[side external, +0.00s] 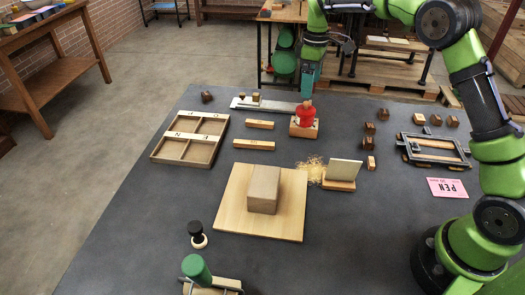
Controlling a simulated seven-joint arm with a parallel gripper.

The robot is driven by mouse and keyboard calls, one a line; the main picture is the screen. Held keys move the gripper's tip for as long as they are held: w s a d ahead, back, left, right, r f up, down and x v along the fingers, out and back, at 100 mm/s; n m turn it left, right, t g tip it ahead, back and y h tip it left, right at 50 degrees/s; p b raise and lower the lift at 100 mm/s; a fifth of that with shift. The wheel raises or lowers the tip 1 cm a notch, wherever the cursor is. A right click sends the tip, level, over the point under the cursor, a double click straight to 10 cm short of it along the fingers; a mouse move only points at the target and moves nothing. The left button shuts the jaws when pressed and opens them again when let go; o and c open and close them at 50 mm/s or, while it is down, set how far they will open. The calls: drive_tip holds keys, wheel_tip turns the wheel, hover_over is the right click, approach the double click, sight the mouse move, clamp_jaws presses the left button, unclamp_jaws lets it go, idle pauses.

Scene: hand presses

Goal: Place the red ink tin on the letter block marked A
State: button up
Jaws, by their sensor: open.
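The red ink tin (305,116) is a small red shape at the back middle of the dark table. It appears to sit on top of a tan wooden block (304,131); I cannot read a letter on that block. My gripper (307,99) points down right above the red tin, its tips at or just over the tin's top. It is open; whether the fingers touch the tin is too small to tell. Two flat wooden bars, one farther back (260,124) and one nearer (254,144), lie to the left with marks too small to read.
A divided wooden tray (153,155) lies at left. A board (231,206) bears a large block (263,188) in front. An upright pale card in a wooden stand (343,173), several small brown blocks and a metal frame (404,146) are to the right. The front left table is mostly clear.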

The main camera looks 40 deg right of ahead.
drive_tip(key=shift+r, duration=0.45)
drive_tip(key=s+a+r+m+t+y, duration=0.1)
drive_tip(key=s+a+r+m+t, duration=0.35)
drive_tip(key=s+r, duration=0.8)
drive_tip(key=s+a+f+m+t, duration=0.1)
drive_tip(key=s+a+f+m, duration=0.1)
drive_tip(key=s, duration=0.6)
drive_tip(key=s+a+f+m+t+y, duration=0.1)
drive_tip(key=s+m, duration=0.3)
drive_tip(key=s, duration=0.4)
drive_tip(key=shift+s+a+f+t, duration=0.15)
drive_tip(key=shift+a+f+t, duration=0.2)
drive_tip(key=shift+a+f, duration=0.35)
